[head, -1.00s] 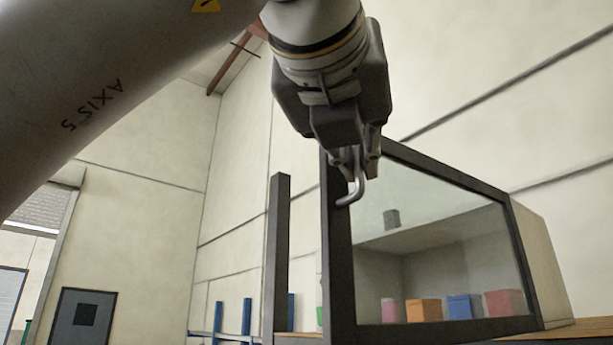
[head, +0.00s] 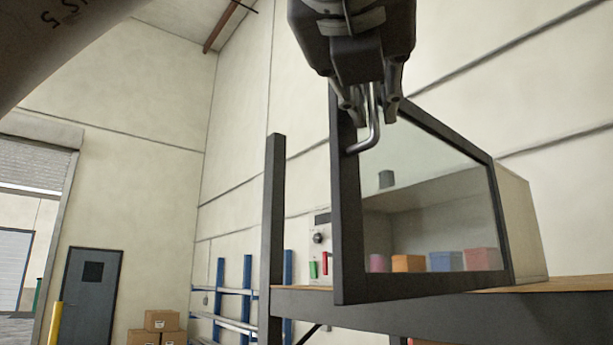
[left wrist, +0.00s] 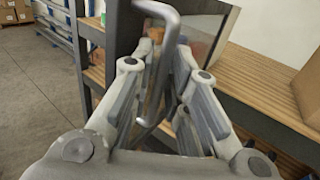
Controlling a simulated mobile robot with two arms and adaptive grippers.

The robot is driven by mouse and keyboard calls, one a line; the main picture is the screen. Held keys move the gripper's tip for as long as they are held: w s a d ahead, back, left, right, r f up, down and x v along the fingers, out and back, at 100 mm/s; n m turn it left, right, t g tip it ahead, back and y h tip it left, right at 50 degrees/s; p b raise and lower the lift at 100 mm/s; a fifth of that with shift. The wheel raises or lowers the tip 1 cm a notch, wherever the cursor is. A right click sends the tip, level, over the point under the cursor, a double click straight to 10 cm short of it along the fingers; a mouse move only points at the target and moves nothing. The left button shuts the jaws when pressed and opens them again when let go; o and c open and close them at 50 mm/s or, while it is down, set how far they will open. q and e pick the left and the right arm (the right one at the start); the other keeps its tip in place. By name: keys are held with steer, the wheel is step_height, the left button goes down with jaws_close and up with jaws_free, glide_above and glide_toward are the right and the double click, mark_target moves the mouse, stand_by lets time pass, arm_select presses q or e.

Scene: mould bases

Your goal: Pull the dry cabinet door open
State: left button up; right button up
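The dry cabinet door (head: 349,235) is a dark-framed glass panel. It stands ajar at an angle, its left side swung out past the bench edge. The box-shaped dry cabinet (head: 522,220) is behind it, with small coloured boxes showing through the glass. The bent grey metal handle (head: 366,142) is near the door's upper left. My left gripper (head: 374,108) is shut on this handle; in the left wrist view its fingers (left wrist: 170,75) lie on both sides of the handle (left wrist: 154,108). The right gripper is not in view.
The wooden bench (head: 570,283) carries the cabinet, with a dark upright post (head: 273,225) left of the door. A control panel (head: 319,240) shows between post and door. Blue racks (head: 247,285), cardboard boxes (head: 161,320) and a grey door (head: 92,290) are farther back.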

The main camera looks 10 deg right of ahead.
arm_select(q)
steer(key=shift+o, duration=0.8)
steer(key=shift+s, duration=0.1)
steer(key=v, duration=1.2)
steer(key=shift+f, duration=0.1)
